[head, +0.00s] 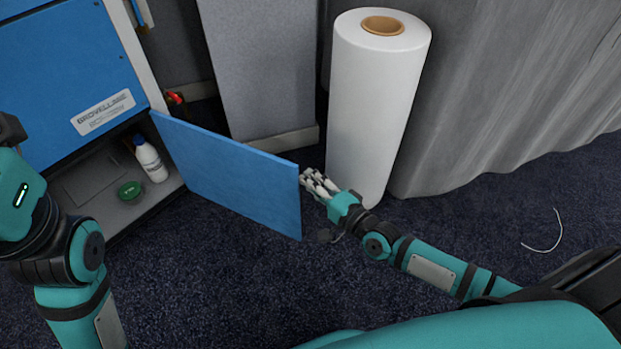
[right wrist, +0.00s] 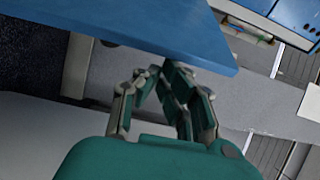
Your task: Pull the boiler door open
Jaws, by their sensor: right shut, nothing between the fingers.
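The boiler (head: 65,60) is a blue and grey cabinet at the left in the head view. Its blue door (head: 230,175) stands swung wide open, hinged near the cabinet's lower right side. The opening shows a shelf inside. My right gripper (head: 308,182) is shut and empty at the door's free edge. In the right wrist view its fingers (right wrist: 168,80) meet close by the edge of the blue door (right wrist: 130,22); I cannot tell whether they touch it. My left arm is at the left edge, and its gripper fingers are out of view.
A white bottle (head: 150,158) and a green round tin (head: 130,190) stand inside the boiler. A large white roll (head: 375,100) stands just behind my right gripper. A grey panel (head: 262,70) leans behind the door. A thin white strip (head: 545,240) lies right on the open carpet.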

